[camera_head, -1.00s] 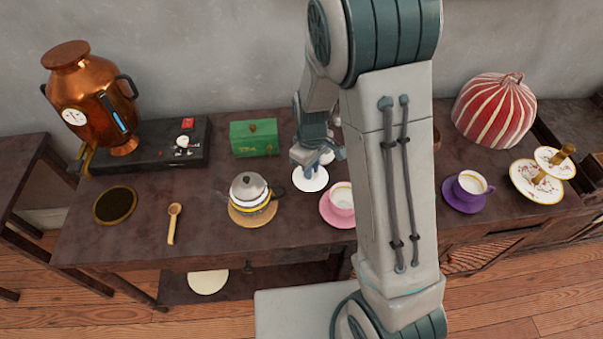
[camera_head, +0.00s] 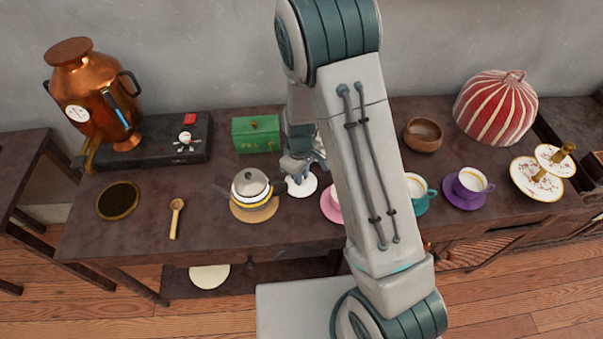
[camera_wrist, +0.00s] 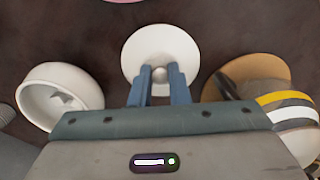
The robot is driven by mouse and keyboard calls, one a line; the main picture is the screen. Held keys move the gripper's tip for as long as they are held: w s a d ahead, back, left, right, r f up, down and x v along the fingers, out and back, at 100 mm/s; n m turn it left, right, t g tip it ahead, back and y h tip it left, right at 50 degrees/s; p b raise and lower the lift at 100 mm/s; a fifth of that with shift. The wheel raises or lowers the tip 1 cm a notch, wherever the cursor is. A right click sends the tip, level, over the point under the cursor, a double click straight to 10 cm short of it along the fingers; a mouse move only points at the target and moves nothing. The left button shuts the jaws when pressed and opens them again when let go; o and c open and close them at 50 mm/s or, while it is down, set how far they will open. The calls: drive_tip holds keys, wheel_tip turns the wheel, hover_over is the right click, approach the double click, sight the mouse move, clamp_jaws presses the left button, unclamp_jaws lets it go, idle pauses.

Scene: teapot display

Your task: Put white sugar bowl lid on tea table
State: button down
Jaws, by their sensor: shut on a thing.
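The white sugar bowl lid (camera_head: 304,188) is a round white disc with a small knob, at the middle of the dark wooden tea table (camera_head: 120,238). My gripper (camera_head: 297,176) is above it. In the wrist view the two blue fingers of my gripper (camera_wrist: 160,76) are shut on the knob of the lid (camera_wrist: 160,43). The lid looks about level, at or just above the tabletop; I cannot tell whether it touches. A white open bowl (camera_wrist: 88,84) stands left of the lid in the wrist view. In the head view my arm mostly hides that bowl.
A grey-lidded teapot (camera_head: 250,188) on a round tan coaster stands just left of the lid. A pink cup and saucer (camera_head: 329,205) is close on the right, partly behind my arm. A green box (camera_head: 255,135) stands behind. The front left has a wooden spoon (camera_head: 175,218).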

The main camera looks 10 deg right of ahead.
drive_tip(key=c, duration=1.4)
unclamp_jaws()
drive_tip(key=shift+f, duration=0.1)
wheel_tip(320, 180, up, 12)
drive_tip(key=r, duration=0.1)
drive_tip(key=s+d+r+m+t, duration=0.1)
drive_tip(key=s+d+r+m, duration=0.2)
drive_tip(key=s, duration=0.3)
drive_tip(key=s+d+r+m+t, duration=0.1)
drive_tip(key=s+d+r+m, duration=0.2)
drive_tip(key=s+r, duration=0.2)
drive_tip(key=s+d+r+m+t, duration=0.1)
drive_tip(key=s+d+r+m, duration=0.2)
drive_tip(key=s+r, duration=0.2)
drive_tip(key=shift+s+d+r, duration=0.1)
drive_tip(key=shift+s+d, duration=0.1)
drive_tip(key=shift+s, duration=0.75)
